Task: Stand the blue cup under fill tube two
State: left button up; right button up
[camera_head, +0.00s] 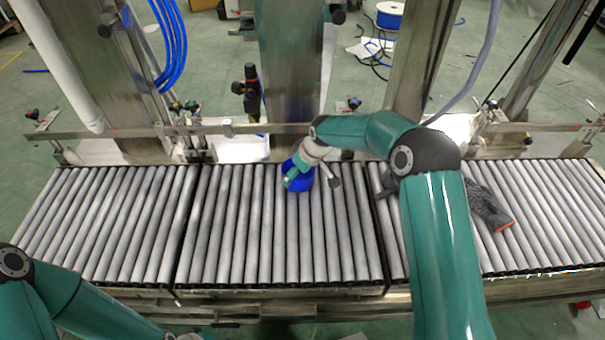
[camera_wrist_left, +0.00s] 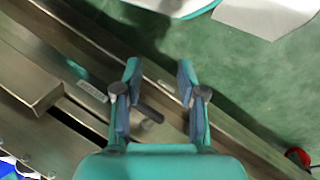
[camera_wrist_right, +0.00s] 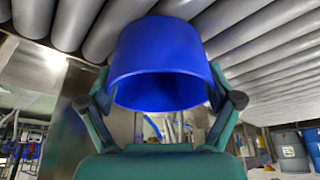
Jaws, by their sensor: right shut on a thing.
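The blue cup (camera_head: 297,184) is on or just above the rollers of the middle conveyor section, largely covered by my right gripper (camera_head: 298,172). In the right wrist view the cup (camera_wrist_right: 160,50) sits between both fingers of the right gripper (camera_wrist_right: 163,98), which is shut on it; its open mouth faces the camera. A thick white tube (camera_head: 62,65) hangs at the left, its lower end above the left section. I cannot tell which tube is number two. My left gripper (camera_wrist_left: 158,82) is open and empty, beside the metal conveyor frame.
The roller conveyor (camera_head: 250,235) runs across the view, mostly clear. A grey glove with an orange cuff (camera_head: 488,208) lies on the right section. A metal rail (camera_head: 240,129) and upright posts (camera_head: 290,85) stand behind the rollers. Blue hoses (camera_head: 172,45) hang at the left.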

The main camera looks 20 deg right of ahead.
jog(key=o, duration=0.9)
jog(key=shift+c, duration=0.2)
jog(key=shift+r, duration=0.1)
jog(key=shift+r, duration=0.25)
jog(key=p+v, duration=0.4)
jog(key=v, duration=0.7)
jog(key=shift+s+r, duration=0.2)
jog(key=shift+r, duration=0.1)
